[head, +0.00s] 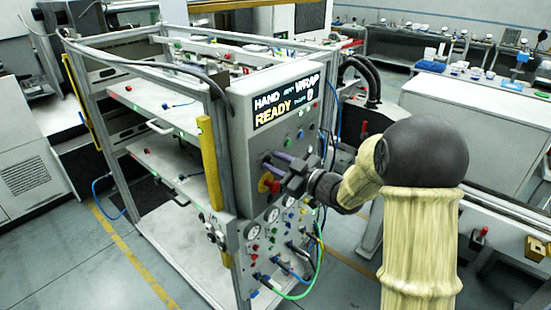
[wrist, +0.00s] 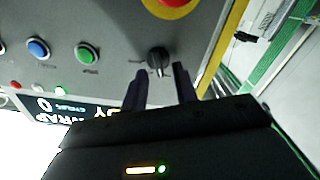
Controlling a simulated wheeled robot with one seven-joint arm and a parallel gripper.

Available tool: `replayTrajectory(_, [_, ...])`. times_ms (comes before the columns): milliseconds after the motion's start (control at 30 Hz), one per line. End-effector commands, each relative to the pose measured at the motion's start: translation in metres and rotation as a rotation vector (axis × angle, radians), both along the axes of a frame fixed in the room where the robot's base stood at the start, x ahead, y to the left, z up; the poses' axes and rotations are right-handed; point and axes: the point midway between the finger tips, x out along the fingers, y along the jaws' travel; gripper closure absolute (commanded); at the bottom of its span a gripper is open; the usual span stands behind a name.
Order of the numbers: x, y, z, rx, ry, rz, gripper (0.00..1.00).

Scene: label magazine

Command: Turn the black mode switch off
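The black mode switch (wrist: 157,60) is a round knob with a pointer on the grey control panel, upper middle of the wrist view. Its pointer faces down in that view, towards my gripper. My gripper (wrist: 160,82) is open, with one dark finger to the left of the knob and one to the right. The fingertips are close to the knob; I cannot tell whether they touch it. In the head view, my gripper (head: 277,168) is at the panel front, and it hides the switch.
A red emergency button on a yellow base (wrist: 172,4) sits near the switch; it also shows in the head view (head: 267,184). Green (wrist: 86,52) and blue (wrist: 38,49) buttons are on the panel. The display (head: 285,101) reads "HAND WRAP READY". Gauges and hoses are below.

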Motion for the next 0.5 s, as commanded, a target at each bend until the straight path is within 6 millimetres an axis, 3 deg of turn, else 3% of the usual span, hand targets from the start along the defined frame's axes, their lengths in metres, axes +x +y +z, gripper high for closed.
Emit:
replayTrajectory(333, [0.0030, 0.0043, 0.0000, 0.001, -0.001, 0.000, 0.71])
replayTrajectory(500, [0.0029, 0.0041, 0.0000, 0.001, -0.001, 0.000, 1.00])
